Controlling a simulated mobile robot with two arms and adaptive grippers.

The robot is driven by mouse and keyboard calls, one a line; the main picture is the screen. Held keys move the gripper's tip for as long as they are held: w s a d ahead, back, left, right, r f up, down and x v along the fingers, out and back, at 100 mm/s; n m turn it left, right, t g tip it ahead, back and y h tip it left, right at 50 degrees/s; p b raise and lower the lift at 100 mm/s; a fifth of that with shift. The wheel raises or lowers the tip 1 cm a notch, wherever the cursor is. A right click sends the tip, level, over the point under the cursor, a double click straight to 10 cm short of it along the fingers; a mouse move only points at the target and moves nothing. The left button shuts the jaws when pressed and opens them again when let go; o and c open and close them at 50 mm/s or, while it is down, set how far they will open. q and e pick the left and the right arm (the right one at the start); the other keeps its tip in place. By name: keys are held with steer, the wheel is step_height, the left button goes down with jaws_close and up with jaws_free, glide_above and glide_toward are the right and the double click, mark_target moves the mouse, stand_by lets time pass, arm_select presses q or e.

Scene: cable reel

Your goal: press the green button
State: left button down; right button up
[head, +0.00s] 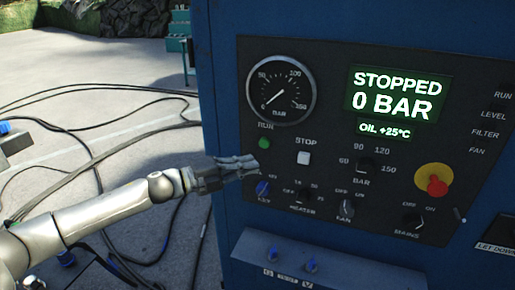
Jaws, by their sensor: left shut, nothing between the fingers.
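The green button (264,143) sits under the label RUN on the black control panel, below the round gauge. My left gripper (256,162) is shut and empty. In the picture its fingertips show just below the green button, in front of the panel; I cannot tell whether they touch the panel. The display (397,95) reads STOPPED, 0 BAR. My right gripper is not in view.
The gauge (281,87) reads near zero. A red knob on a yellow disc (437,185) is at the right. Several rotary knobs, including a blue one (262,189), line the panel's lower part. Dark cables (90,127) lie on the ground at left.

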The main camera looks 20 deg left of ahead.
mark_target(265, 143)
arm_select(q)
steer(key=shift+w+d+p, duration=0.2)
steer(key=shift+w+p, duration=0.1)
steer(key=shift+w, duration=0.55)
steer(key=shift+w+d+p, duration=0.25)
steer(key=shift+w, duration=0.65)
steer(key=shift+w+d+p, duration=0.2)
steer(key=shift+w+p, duration=0.1)
steer(key=shift+w, duration=0.55)
